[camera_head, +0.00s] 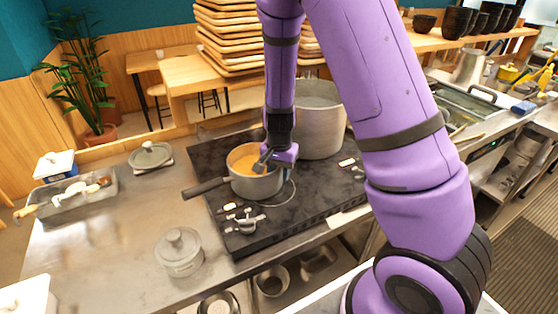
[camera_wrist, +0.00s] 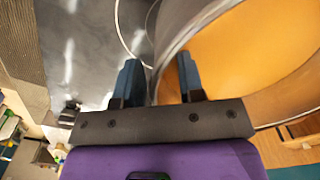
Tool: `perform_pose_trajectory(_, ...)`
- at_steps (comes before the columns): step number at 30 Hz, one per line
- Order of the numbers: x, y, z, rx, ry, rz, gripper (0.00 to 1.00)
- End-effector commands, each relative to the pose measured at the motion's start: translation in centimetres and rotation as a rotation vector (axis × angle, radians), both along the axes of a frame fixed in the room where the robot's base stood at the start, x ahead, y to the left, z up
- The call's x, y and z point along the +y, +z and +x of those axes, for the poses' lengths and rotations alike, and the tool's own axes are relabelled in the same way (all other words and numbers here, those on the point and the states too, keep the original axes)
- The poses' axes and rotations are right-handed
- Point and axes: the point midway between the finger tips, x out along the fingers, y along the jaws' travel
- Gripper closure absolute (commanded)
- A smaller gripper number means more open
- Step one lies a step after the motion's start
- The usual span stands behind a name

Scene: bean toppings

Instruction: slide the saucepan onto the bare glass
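The grey saucepan (camera_head: 262,188) with orange contents stands on the black glass cooktop (camera_head: 300,208), its handle pointing left. A thin pale ring outline shows on the glass by the pan's right side, partly covered by the pan. One finger is over the orange contents and the other is outside the wall. The fingers do not look closed on the wall.
A tall stockpot (camera_head: 320,125) stands on the cooktop right behind the saucepan. Control knobs (camera_head: 244,222) sit at the front left. A lidded pot (camera_head: 180,252), a lidded dish (camera_head: 150,155) and a utensil tray (camera_head: 75,195) are on the steel counter. The cooktop's front middle is clear.

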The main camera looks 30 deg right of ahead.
Motion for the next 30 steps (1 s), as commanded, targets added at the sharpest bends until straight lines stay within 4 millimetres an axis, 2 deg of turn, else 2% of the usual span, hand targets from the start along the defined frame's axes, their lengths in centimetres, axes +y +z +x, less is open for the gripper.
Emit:
perform_pose_trajectory(6,0.01,-1.18,-0.02,0.001,-0.001,0.001,0.64)
perform_pose_trajectory(14,0.01,-1.23,-0.01,-0.001,-0.001,0.001,0.64)
perform_pose_trajectory(15,0.01,-1.23,-0.01,-0.001,-0.001,0.001,0.66)
perform_pose_trajectory(19,0.01,-1.22,0.00,-0.001,-0.001,0.001,0.96)
perform_pose_trajectory(20,0.01,-1.21,-0.01,-0.001,-0.001,0.001,1.00)
perform_pose_trajectory(30,0.01,-1.21,-0.01,0.000,0.000,0.000,1.00)
